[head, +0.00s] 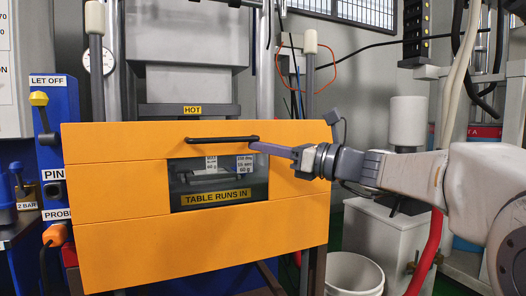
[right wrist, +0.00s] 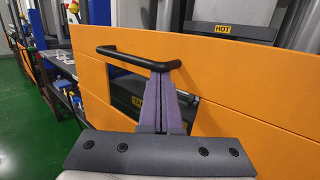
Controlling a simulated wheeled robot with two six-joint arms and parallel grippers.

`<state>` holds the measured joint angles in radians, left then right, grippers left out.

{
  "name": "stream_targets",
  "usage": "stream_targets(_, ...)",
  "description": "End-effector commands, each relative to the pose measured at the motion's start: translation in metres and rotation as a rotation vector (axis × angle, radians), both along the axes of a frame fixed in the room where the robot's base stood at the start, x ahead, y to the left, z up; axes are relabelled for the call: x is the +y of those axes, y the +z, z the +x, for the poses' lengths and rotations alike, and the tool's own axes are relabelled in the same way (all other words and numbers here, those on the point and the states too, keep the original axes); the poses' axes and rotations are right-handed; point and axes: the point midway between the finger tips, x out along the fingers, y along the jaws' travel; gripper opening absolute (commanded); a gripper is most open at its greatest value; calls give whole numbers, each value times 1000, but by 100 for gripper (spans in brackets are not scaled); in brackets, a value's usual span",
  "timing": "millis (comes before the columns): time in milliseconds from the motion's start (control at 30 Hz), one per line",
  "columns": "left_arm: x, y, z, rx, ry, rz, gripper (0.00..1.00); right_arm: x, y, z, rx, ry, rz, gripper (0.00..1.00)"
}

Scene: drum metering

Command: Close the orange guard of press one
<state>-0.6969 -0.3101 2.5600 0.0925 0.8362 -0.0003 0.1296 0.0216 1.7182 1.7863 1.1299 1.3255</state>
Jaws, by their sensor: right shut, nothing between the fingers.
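The orange guard (head: 125,195) stands across the front of the press in the head view, its top edge below the HOT label. It has a dark window (head: 190,185) marked TABLE RUNS IN and a black bar handle (head: 222,139) above the window. My right gripper (head: 258,146) reaches in from the right, its fingers shut and empty at the handle's right end. In the right wrist view the shut fingers (right wrist: 160,72) point at the handle (right wrist: 135,55) in front of the orange panel (right wrist: 230,85). I cannot tell whether they touch it. My left gripper is not in view.
A blue unit (head: 55,110) with a yellow-topped lever stands left of the guard. A white bucket (head: 354,272) and a grey cabinet (head: 385,235) stand to the right. A red hose (head: 427,255) hangs near my right arm. Green floor (right wrist: 25,130) shows in the wrist view.

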Motion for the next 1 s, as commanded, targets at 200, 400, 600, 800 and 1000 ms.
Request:
stream_targets(200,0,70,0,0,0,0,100,0,80,-1,-7,-1,2,0)
stream_targets(400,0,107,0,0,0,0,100,0,121,-1,-6,0,2,0)
stream_targets(600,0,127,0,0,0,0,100,0,145,-1,-6,1,2,0)
stream_targets(800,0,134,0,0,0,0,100,0,153,-1,-5,0,2,0)
stream_targets(1000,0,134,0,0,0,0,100,0,154,-1,-6,0,3,0)
